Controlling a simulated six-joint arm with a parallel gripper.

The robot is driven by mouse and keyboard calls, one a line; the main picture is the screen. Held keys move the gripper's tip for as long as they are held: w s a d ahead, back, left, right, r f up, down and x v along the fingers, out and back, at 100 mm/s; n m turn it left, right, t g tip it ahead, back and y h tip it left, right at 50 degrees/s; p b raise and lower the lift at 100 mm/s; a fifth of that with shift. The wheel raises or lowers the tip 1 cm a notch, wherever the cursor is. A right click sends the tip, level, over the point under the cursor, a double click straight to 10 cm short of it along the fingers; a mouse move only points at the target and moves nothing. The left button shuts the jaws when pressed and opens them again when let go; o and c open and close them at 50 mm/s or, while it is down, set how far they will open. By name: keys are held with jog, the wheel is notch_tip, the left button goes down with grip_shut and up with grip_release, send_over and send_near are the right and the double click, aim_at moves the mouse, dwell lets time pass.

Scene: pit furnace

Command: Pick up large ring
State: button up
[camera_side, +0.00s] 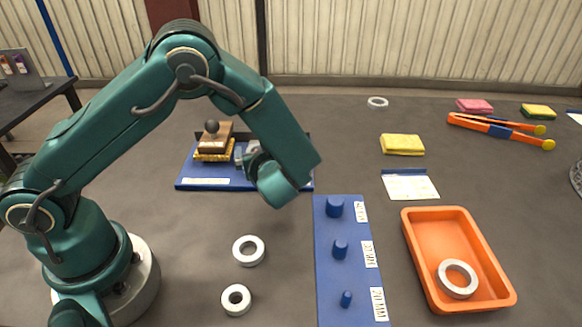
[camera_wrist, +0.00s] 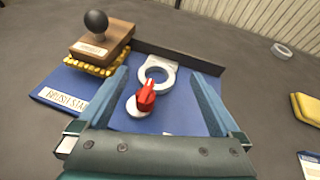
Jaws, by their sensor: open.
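Several pale rings are in the side view. One lies in the orange tray (camera_side: 409,232) at the right; this tray ring (camera_side: 457,291) looks the widest. A thick ring (camera_side: 248,263) and a smaller ring (camera_side: 236,311) lie on the bench below my arm. A ring (camera_side: 377,106) lies far back and also shows in the wrist view (camera_wrist: 282,50). Which one is the large ring is unclear. My gripper (camera_wrist: 160,76) is open over the blue brush station (camera_wrist: 55,94). Between its fingers are a pale ring-shaped part (camera_wrist: 157,66) and a red-handled part (camera_wrist: 146,97); contact cannot be judged.
A wooden brush (camera_wrist: 103,45) with a dark knob stands on the station. A blue board (camera_side: 329,265) with three pegs lies between the bench rings and the tray. Yellow sponge (camera_side: 402,145), pink sponge (camera_side: 475,105) and orange tongs (camera_side: 490,125) lie at the back right.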

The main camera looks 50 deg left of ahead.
jog(key=shift+s+d+f+m, duration=0.15)
jog(key=shift+f+m, duration=0.05)
jog(key=shift+f, duration=0.3)
jog(key=shift+s+d+f+m, duration=0.1)
jog(key=shift+s+f+m, duration=0.1)
jog(key=shift+f, duration=0.25)
jog(key=shift+x, duration=2.45)
jog(key=shift+d, duration=0.1)
jog(key=c, duration=1.6)
